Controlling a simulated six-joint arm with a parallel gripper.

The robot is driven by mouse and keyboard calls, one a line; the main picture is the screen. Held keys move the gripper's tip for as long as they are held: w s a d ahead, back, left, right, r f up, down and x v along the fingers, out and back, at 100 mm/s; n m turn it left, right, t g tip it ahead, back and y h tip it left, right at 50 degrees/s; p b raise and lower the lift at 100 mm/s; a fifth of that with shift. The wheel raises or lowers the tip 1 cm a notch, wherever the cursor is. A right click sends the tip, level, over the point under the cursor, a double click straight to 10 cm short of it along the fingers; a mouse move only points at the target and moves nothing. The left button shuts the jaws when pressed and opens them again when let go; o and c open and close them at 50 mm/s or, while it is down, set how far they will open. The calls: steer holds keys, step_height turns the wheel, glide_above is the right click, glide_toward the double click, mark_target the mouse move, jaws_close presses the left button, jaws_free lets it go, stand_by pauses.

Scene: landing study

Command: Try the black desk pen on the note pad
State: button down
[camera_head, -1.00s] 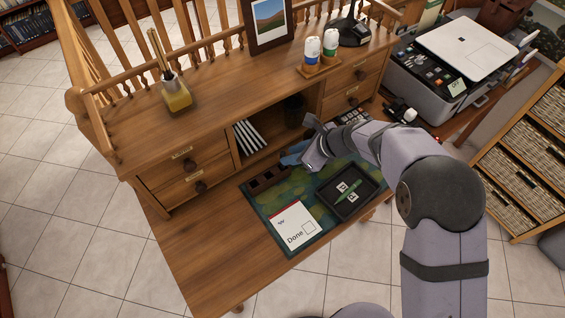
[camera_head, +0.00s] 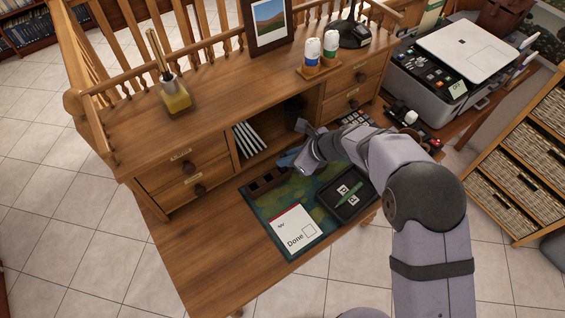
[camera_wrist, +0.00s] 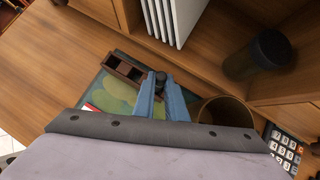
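My gripper (camera_wrist: 160,90) points down over the back of the desk, its two blue fingers close together. It also shows in the head view (camera_head: 287,160), beside the wooden pen rack. A small black round-ended thing (camera_wrist: 160,77), seemingly the black desk pen seen end-on, sits between the fingertips; its lower part is hidden. The wooden rack (camera_head: 264,184) has dark compartments and also shows in the wrist view (camera_wrist: 124,69). The white note pad (camera_head: 296,230) lies on the green mat, with a small scribble, the word "Done" and an empty box.
A black tray (camera_head: 360,204) right of the pad holds a green pen (camera_head: 349,194) and small white labels. A brown round cup (camera_wrist: 224,110) stands right of my fingers. A dark cylinder (camera_wrist: 268,55) stands in the cubby near white folders (camera_head: 250,138). The front left desk is clear.

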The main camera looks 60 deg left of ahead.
step_height(320, 180, up, 9)
steer(key=p, duration=0.7)
steer(key=shift+f, duration=0.2)
stand_by(0.6)
steer(key=s+d+f+n+g+h, duration=0.1)
steer(key=s+d+f+n, duration=0.15)
steer(key=d, duration=0.35)
steer(key=s+d+f+n+g+h, duration=0.1)
steer(key=s+d+f+n+g, duration=0.15)
steer(key=d, duration=0.45)
steer(key=w+d+r+m+t, duration=0.2)
steer(key=w+d+m, duration=0.3)
steer(key=d, duration=0.9)
steer(key=w+d+r+m+t, duration=0.2)
steer(key=w+d+m+t, duration=0.3)
steer(key=w+d, duration=0.4)
steer(key=w+d+r+m+t+y, duration=0.1)
steer(key=w+d+m+t, duration=0.3)
steer(key=d, duration=1.7)
steer(key=shift+w+d+r+m, duration=0.2)
steer(key=shift+w+r+m, duration=0.25)
steer(key=shift+w+m, duration=1.25)
steer(key=shift+w+a+n, duration=0.1)
steer(key=shift+w+n, duration=0.15)
steer(key=shift+n, duration=0.05)
